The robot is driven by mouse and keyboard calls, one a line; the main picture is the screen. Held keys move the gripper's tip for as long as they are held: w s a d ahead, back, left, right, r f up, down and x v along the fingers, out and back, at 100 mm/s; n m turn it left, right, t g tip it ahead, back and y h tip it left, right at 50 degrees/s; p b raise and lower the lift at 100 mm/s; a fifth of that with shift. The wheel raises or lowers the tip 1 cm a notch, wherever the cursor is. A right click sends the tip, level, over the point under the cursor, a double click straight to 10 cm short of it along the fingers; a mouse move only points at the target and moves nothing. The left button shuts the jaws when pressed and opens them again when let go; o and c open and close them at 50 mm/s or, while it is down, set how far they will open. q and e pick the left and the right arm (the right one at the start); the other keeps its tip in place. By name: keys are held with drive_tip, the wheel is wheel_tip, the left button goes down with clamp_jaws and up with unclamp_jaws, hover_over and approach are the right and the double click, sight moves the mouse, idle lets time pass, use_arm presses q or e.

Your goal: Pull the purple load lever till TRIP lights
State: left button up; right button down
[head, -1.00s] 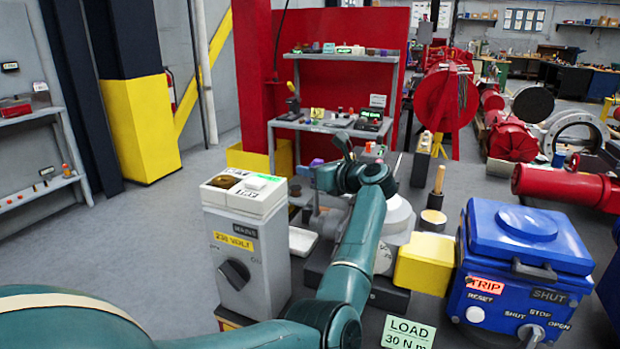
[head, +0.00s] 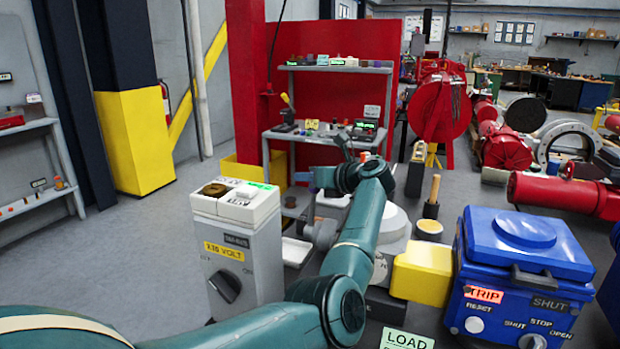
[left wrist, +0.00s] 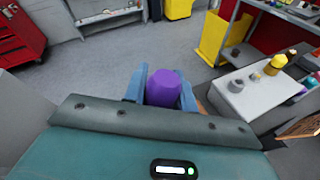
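My left gripper (head: 320,178) is at the end of the green arm, left of the grey valve actuator body (head: 392,222) in the head view. In the left wrist view, its two blue fingers (left wrist: 163,92) flank the purple load lever knob (left wrist: 163,86) closely on both sides and appear shut on it. The lever's shaft is hidden, and the knob cannot be made out in the head view now. The TRIP label (head: 484,295) on the blue box (head: 525,258) shows bright orange-red. The green-white LOAD sign (head: 406,340) is cut off by the bottom edge. My right gripper is out of view.
A grey mains box (head: 238,258) with a black knob stands just left of my left arm. A yellow block (head: 422,272) sits between the actuator and the blue box. A red-backed workbench (head: 320,134) stands behind. Open grey floor (head: 120,255) lies to the left.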

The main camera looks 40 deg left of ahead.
use_arm(q)
drive_tip(key=o, duration=0.4)
drive_tip(key=shift+d, duration=0.1)
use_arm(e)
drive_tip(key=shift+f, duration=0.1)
use_arm(q)
drive_tip(key=shift+d, duration=0.25)
drive_tip(key=b+v, duration=0.2)
drive_tip(key=v, duration=1)
drive_tip(key=shift+d+r, duration=0.15)
drive_tip(key=shift+d, duration=0.1)
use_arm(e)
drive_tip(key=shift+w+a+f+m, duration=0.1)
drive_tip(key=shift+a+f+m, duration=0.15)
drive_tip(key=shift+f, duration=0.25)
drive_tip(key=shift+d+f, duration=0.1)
